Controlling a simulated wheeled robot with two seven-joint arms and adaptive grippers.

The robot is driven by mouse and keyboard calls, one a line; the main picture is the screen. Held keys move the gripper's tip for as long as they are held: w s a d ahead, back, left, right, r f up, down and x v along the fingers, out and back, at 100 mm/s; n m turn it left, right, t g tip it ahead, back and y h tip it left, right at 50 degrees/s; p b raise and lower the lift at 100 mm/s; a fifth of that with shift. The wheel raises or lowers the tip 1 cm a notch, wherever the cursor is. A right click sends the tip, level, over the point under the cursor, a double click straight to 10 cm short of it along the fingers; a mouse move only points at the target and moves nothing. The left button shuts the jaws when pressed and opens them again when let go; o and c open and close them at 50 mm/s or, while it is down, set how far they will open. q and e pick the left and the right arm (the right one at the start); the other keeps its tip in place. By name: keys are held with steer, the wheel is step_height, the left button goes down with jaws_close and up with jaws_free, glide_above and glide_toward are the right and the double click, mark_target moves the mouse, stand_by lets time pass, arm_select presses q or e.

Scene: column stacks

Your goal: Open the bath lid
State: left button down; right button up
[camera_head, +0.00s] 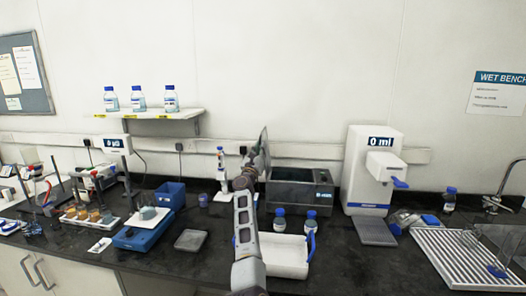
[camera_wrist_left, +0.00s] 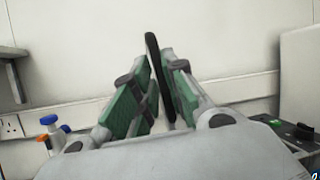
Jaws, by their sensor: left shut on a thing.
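The water bath (camera_head: 297,195) is a dark grey box with a small display, standing at the back of the bench. A thin grey plate, which looks like the bath lid (camera_head: 265,148), stands nearly upright at the bath's left end. My left gripper (camera_head: 251,163) is at this plate, left of the bath. In the left wrist view its green-padded fingers (camera_wrist_left: 160,88) are shut on a thin dark edge or handle of the lid (camera_wrist_left: 154,50). My right gripper is not in view.
Blue-capped bottles (camera_head: 311,221) and a white tray (camera_head: 283,256) stand in front of the bath. A white dispenser (camera_head: 372,170) is to its right. A pipette stand (camera_head: 221,175) and a blue bin (camera_head: 171,195) are to the left. A shelf (camera_head: 150,115) hangs above left.

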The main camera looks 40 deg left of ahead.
arm_select(q)
steer(key=shift+w+d+f, duration=0.2)
steer(key=c, duration=1.6)
jaws_free()
steer(key=shift+d, duration=0.1)
steer(key=shift+o, duration=0.2)
steer(key=shift+s+r, duration=0.1)
steer(key=shift+r, duration=0.05)
steer(key=v, duration=1.1)
steer(key=shift+s+f, duration=0.25)
steer(key=shift+s, duration=0.1)
